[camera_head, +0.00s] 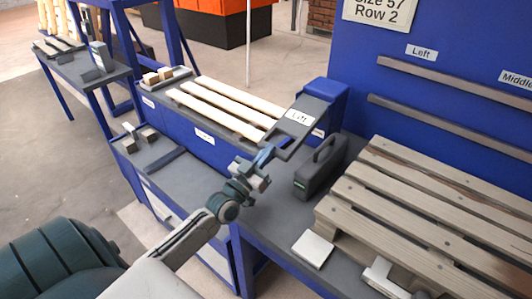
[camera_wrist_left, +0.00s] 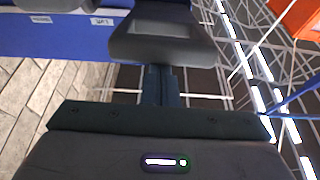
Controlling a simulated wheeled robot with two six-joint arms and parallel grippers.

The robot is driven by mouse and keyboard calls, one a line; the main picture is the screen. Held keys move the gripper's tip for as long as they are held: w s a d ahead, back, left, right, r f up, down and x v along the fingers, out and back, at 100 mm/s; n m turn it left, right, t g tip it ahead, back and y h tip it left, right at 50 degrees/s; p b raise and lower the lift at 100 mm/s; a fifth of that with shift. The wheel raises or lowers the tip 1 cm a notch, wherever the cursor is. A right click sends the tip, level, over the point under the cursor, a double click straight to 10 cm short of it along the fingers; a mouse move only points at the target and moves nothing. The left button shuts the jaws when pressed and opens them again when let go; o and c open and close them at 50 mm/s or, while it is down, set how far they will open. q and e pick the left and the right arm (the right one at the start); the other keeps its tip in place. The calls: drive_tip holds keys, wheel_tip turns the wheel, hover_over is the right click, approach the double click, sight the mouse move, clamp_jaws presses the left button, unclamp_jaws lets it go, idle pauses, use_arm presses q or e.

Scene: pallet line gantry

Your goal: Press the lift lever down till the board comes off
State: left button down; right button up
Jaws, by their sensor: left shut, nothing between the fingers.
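The lift lever (camera_head: 297,120) is a dark grey plate labelled "Lift", angled out from a blue housing at the right end of the pallet line. Pale wooden boards (camera_head: 228,103) lie side by side on the blue line bed behind it. My left gripper (camera_head: 266,155) is shut and empty, at the near lower end of the lever. In the left wrist view, the narrow shut fingers (camera_wrist_left: 160,86) point at a dark grey block, probably the lever (camera_wrist_left: 163,45). I cannot tell whether they touch it. My right gripper is not in view.
A dark toolbox (camera_head: 320,168) stands just right of the gripper on the grey bench. A grey wooden pallet (camera_head: 425,200) fills the right side. A white square pad (camera_head: 313,249) lies in front. Small wooden blocks (camera_head: 149,134) sit on the bench at left.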

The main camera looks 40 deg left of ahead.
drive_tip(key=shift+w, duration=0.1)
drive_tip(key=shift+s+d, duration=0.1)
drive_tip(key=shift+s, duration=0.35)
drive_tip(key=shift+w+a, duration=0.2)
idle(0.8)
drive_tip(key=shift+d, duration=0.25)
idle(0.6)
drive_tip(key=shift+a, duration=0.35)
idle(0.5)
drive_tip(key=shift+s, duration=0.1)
